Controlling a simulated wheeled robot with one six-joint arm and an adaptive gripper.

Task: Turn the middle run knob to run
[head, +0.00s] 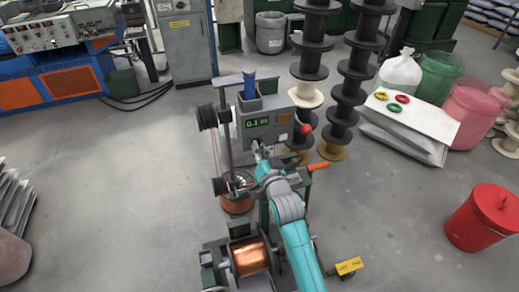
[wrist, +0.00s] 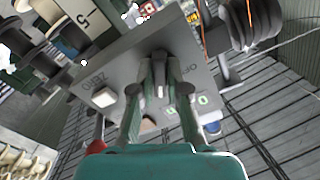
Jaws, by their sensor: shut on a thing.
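A grey control panel (head: 268,120) with a lit green display reading about 0.1 stands on the winding machine in the middle of the head view. My gripper (head: 259,150) is at the lower front of this panel. In the wrist view, the panel face (wrist: 125,68) appears turned over, with a "ZERO" label and a white button (wrist: 104,97). There my gripper (wrist: 160,64) reaches the panel with its fingers closed together on the knob.
A red ball handle (head: 306,129) and an orange lever (head: 318,166) stick out right of the panel. A copper spool (head: 251,259) sits low at the front. Stacks of dark spools (head: 352,90) stand behind. A red bin (head: 482,217) is at right.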

